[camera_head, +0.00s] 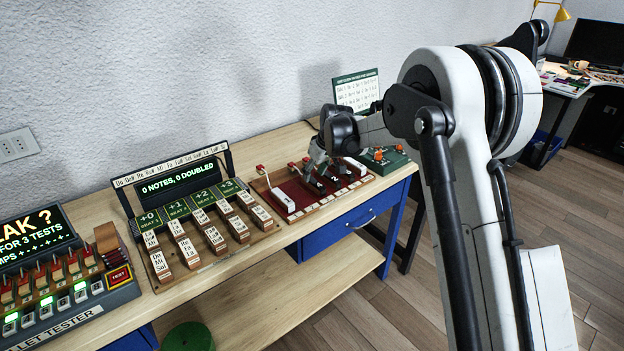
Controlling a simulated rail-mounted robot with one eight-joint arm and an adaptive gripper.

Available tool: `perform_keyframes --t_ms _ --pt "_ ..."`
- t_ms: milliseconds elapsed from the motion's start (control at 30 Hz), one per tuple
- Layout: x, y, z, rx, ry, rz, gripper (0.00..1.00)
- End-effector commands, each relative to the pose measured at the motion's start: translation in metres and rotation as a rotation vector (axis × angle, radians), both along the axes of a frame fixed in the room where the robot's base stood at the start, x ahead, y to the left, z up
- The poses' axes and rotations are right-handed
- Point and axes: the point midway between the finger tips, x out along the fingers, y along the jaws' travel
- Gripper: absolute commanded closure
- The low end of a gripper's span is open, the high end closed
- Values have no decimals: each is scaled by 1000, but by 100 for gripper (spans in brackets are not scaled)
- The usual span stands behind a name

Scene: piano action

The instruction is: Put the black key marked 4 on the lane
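A wooden board with a dark red bed (301,193) stands on the table; it looks like the lane, with small pale labels along its front edge. A white key (283,201) lies at its left end and another white piece (355,166) at its right end. Dark pieces (334,180) with small white marks lie near the middle; I cannot read which, if any, is the black key marked 4. My gripper (318,182) points down over the middle of the board, its fingers close to the dark pieces. Whether it holds one is hidden at this size.
Left of the board stands a rack of several labelled wooden blocks (190,250) under a display (173,182). A tester box (75,300) is further left. A green box with orange knobs (385,158) stands close on the right. A card (356,90) stands behind.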

Motion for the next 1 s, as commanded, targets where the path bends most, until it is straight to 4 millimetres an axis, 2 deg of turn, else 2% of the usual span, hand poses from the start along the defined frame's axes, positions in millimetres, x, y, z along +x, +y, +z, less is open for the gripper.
perform_keyframes --t_ms 200,400,767,867,1000 --pt "-13 -11 40 1 1 -2 61" --pt "-20 -18 64 0 0 -1 61" --pt "-24 -22 75 0 -1 -4 61" --pt "-33 -29 86 0 -5 -21 61" --pt "-58 -49 115 2 -17 -72 61"
